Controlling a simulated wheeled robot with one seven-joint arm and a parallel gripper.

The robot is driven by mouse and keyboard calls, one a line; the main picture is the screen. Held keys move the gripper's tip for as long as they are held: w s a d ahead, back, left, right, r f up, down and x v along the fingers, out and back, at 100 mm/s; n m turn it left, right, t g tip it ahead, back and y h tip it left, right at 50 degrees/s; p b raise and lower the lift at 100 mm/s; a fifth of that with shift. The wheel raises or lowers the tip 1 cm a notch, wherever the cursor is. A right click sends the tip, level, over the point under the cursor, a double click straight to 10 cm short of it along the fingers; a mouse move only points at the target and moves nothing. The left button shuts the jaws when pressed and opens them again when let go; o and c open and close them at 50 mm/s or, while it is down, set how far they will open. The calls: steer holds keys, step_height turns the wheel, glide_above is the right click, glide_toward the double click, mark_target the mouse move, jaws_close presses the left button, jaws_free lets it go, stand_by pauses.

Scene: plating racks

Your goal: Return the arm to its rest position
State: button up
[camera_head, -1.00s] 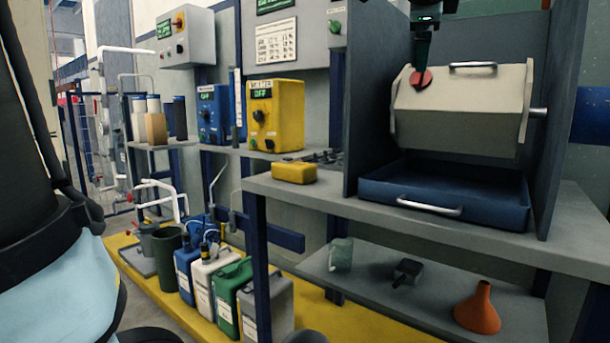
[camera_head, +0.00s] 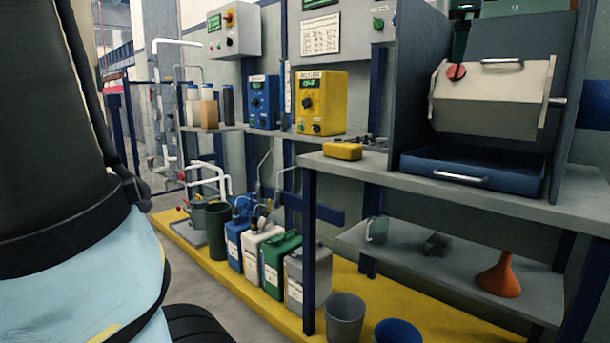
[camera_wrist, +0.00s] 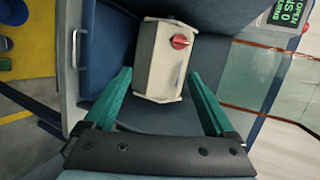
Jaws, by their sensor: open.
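My gripper (camera_wrist: 160,76) shows in the wrist view as two green fingers, spread apart with nothing held between them. The cream plating barrel (camera_wrist: 161,62) with a red knob lies beyond the fingertips; I cannot tell the exact gap. In the head view, the barrel (camera_head: 493,98) sits between grey side panels above a blue tray (camera_head: 475,172). Part of my green gripper shows at the top edge, above and behind the barrel's red knob, mostly cut off by the frame.
A yellow control box (camera_head: 320,103) and a blue one (camera_head: 263,102) stand on the shelf at left. Several jugs stand on the yellow floor strip, with a grey bucket (camera_head: 345,318) and a blue bucket (camera_head: 397,333) in front. An orange funnel (camera_head: 499,276) is on the lower shelf.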

steer(key=w+a+f+n+g+y, duration=0.25)
steer(key=a+f, duration=0.25)
steer(key=f, duration=0.3)
steer(key=w+a+f+n+g+y, duration=0.1)
steer(key=w+a+f+n, duration=0.3)
steer(key=f, duration=0.5)
steer(key=w+a+f+n+g+y, duration=0.1)
steer(key=a+f+n, duration=0.2)
steer(key=a+f, duration=0.4)
steer(key=s+a+f+n+g+y, duration=0.1)
steer(key=s+a+f+n+g, duration=0.25)
steer(key=a+f+n, duration=0.5)
steer(key=s+a+f+n+g, duration=0.25)
steer(key=s+a+f, duration=0.3)
steer(key=f, duration=0.55)
step_height(320, 180, up, 30)
steer(key=a+n+p, duration=0.1)
steer(key=p, duration=2.9)
steer(key=shift+s+a+f, duration=0.15)
steer(key=shift+a+f, duration=0.05)
steer(key=shift+f, duration=0.05)
steer(key=shift+n, duration=0.25)
steer(key=shift+c, duration=0.4)
